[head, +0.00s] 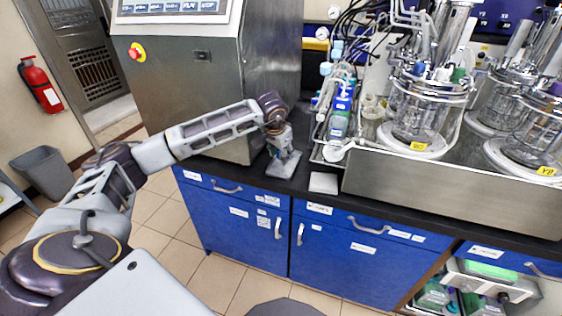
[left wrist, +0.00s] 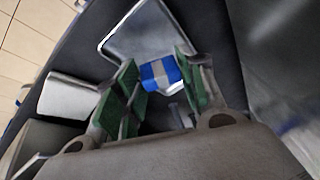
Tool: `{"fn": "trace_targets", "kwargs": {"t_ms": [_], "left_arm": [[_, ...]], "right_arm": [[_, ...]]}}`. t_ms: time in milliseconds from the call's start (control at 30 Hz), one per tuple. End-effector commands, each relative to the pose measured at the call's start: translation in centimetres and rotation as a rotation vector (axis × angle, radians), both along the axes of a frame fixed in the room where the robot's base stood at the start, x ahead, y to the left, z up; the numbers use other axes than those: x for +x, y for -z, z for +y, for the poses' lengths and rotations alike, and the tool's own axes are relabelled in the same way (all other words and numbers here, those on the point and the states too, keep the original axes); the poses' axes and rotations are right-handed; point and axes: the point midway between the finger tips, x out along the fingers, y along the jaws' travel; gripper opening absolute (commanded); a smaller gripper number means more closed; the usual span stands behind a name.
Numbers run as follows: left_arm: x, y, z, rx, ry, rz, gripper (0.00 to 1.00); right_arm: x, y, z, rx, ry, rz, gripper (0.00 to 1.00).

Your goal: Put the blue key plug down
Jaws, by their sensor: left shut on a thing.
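The blue key plug (left wrist: 160,72), blue with a pale band, sits between the green-padded fingertips of my left gripper (left wrist: 157,78) in the left wrist view. The gripper is shut on it. A grey metal plate or tray (left wrist: 125,38) lies behind the plug. In the head view my left gripper (head: 279,146) points down just above this small grey plate (head: 284,167) on the dark bench top. The plug is not clearly visible there. I cannot tell whether the plug touches the plate. My right gripper is in neither view.
A white block (head: 323,183) lies on the bench to the right of the plate and shows in the left wrist view (left wrist: 68,97). A steel cabinet (head: 190,75) stands to the left. A steel-walled tray (head: 450,192) with glass vessels (head: 415,120) stands to the right.

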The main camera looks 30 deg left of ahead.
Motion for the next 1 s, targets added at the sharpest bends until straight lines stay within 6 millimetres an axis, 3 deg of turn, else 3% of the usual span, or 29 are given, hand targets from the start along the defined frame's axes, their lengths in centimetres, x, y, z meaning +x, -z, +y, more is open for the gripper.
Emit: {"fn": "trace_targets", "kwargs": {"t_ms": [400,1000], "left_arm": [[-0.1,3.6,0.0,-0.001,0.000,0.002,0.17],[0.0,4.1,0.0,0.000,0.000,0.001,0.17]], "right_arm": [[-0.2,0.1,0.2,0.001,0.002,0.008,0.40],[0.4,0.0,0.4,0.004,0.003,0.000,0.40]]}}
